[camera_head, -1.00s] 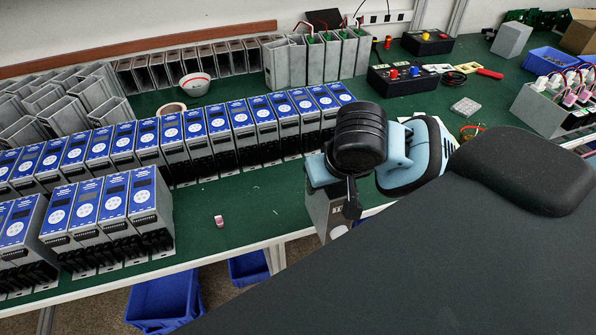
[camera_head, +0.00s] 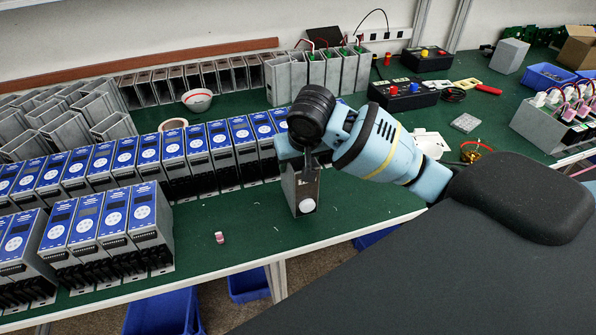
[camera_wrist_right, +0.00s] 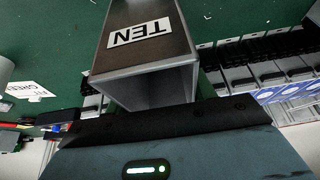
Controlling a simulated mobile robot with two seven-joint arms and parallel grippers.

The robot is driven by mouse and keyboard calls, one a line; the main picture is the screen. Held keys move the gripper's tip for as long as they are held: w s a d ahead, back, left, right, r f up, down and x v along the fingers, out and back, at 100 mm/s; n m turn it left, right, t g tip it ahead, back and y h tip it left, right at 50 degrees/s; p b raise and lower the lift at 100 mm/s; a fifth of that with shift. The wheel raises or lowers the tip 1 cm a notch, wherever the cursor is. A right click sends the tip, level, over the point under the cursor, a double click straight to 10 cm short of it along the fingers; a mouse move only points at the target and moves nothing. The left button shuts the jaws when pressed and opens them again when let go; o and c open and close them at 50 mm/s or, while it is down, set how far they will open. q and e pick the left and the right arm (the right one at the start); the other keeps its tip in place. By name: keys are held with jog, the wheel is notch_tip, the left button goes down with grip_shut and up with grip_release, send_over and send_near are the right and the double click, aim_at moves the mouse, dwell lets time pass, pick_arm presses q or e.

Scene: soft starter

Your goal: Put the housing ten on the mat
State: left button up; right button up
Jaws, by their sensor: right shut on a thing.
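My right gripper (camera_head: 304,168) is shut on a grey metal housing (camera_head: 303,195) and holds it upright near the bench's front edge, in front of the row of blue-faced units. In the right wrist view the housing (camera_wrist_right: 146,62) is a hollow box with an open end toward the gripper and a white label reading TEN. I cannot tell whether its lower end touches the surface. A green mat-like covering (camera_head: 255,222) spreads over the bench top; no separate mat is clear. My left gripper is not in view.
Blue-faced units (camera_head: 125,155) stand in rows at the left and behind the housing. A small pink-and-white piece (camera_head: 220,237) lies on the green surface. Empty grey housings (camera_head: 65,130) and a white bowl (camera_head: 197,99) stand farther back.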

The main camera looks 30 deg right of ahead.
jog(key=shift+f, duration=1.8)
jog(key=o, duration=1.5)
jog(key=v, duration=1.2)
